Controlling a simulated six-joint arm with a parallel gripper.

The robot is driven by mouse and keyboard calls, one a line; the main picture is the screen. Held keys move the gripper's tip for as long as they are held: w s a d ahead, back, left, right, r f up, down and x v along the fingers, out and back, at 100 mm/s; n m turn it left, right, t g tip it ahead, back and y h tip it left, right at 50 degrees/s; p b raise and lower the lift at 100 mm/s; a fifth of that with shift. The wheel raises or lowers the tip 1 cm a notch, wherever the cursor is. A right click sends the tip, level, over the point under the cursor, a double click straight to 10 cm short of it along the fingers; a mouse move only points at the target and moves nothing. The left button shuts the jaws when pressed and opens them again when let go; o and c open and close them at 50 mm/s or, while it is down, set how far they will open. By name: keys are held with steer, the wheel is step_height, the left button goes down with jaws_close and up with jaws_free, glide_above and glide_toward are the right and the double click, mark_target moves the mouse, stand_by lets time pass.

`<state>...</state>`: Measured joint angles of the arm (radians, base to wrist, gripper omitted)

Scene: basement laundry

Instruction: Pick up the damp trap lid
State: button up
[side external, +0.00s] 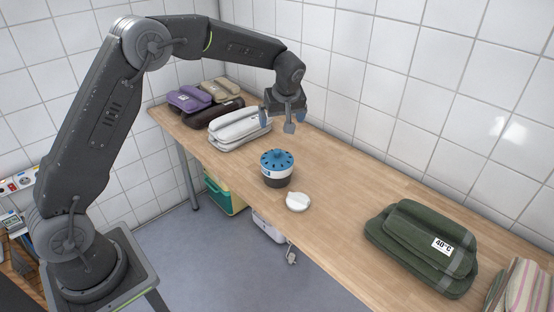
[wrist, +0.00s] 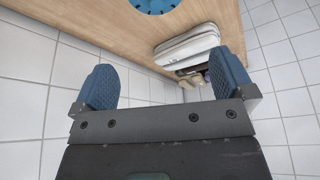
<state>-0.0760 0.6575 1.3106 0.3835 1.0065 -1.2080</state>
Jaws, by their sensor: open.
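The damp trap (side external: 276,178) stands upright on the wooden worktop, with a white band and a dark base. Its round blue lid (side external: 277,158) with dark holes sits on top. In the wrist view only part of the blue lid (wrist: 155,4) shows at the top edge. A small white round object (side external: 298,201) lies beside the trap; I cannot tell exactly what it is. My gripper (side external: 284,119) is open and empty, above the worktop and behind the trap, apart from it. Its blue fingertips (wrist: 166,72) are spread wide in the wrist view.
Folded white towels (side external: 238,127) lie near my gripper, with purple (side external: 188,98) and brown ones further back. A green towel stack (side external: 422,250) labelled 40°C lies at the right. A tiled wall (side external: 400,105) runs along the back. The worktop between trap and green stack is mostly clear.

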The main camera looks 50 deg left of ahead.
steer(key=n, duration=0.1)
glide_above(277, 151)
steer(key=d, duration=0.1)
steer(key=f, duration=1)
steer(key=shift+d+f, duration=0.2)
steer(key=shift+f, duration=0.05)
steer(key=shift+s+x, duration=0.2)
steer(key=shift+x, duration=1.4)
steer(key=shift+s+x, duration=0.2)
steer(key=shift+x, duration=1.35)
steer(key=shift+d+f, duration=0.15)
steer(key=shift+c, duration=0.4)
steer(key=c, duration=0.6)
steer(key=shift+s+f, duration=0.1)
steer(key=shift+f, duration=0.05)
steer(key=shift+c, duration=1)
